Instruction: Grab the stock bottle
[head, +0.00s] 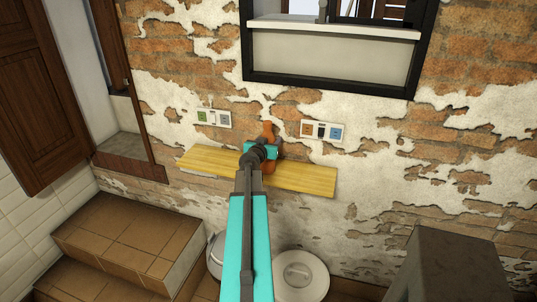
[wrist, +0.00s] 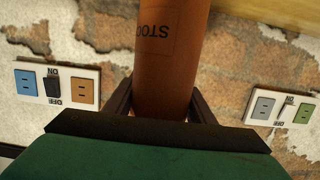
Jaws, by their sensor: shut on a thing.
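The stock bottle (head: 268,131) is orange-brown and stands upright at the wooden shelf (head: 208,161) on the brick wall, partly hidden behind my gripper (head: 262,150). In the wrist view the bottle (wrist: 178,55) fills the middle, its dark label lettering upside down and partly cut off. My gripper (wrist: 162,98) has a dark finger on each side of the bottle and is shut on it. I cannot tell whether the bottle's base touches the shelf, as that part is hidden.
Two socket plates, left (head: 213,118) and right (head: 322,131), sit on the wall above the shelf. A black-framed window (head: 330,55) is higher up. A round white lid (head: 300,276) is below, tiled steps (head: 130,240) lie left, and a grey block (head: 450,265) stands right.

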